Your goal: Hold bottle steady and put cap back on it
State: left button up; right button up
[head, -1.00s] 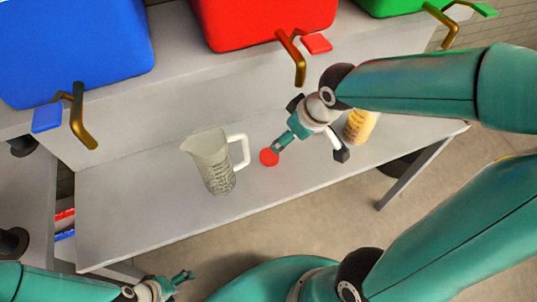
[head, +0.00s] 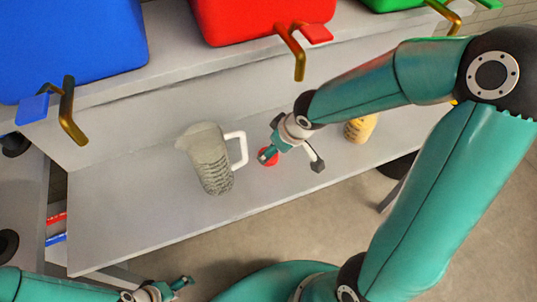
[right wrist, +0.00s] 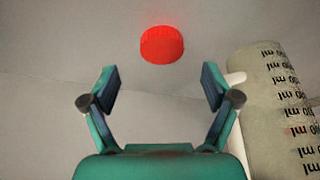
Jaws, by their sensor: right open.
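A round red cap (head: 270,159) lies on the grey bench, right of the jug handle. It also shows in the right wrist view (right wrist: 162,45), just beyond the fingertips and between their lines. My right gripper (head: 266,155) is open and empty, close over the cap and partly covering it in the head view. Its two spread fingers show in the right wrist view (right wrist: 161,86). A yellowish container with dark marks (head: 361,129), perhaps the bottle, stands behind my right arm, its top partly hidden. My left gripper (head: 183,283) is low at the lower left, away from the bench; its fingers are too small to judge.
A grey measuring jug (head: 208,160) with a white handle stands just left of the cap and my right gripper. Blue (head: 70,45), red (head: 260,15) and green (head: 395,3) bins with brass-coloured handles line the shelf behind. The bench front is clear.

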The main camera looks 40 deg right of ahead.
jog(key=b+x, duration=0.2)
jog(key=x, duration=0.3)
jog(key=shift+a+f, duration=0.15)
jog(key=c, duration=0.9)
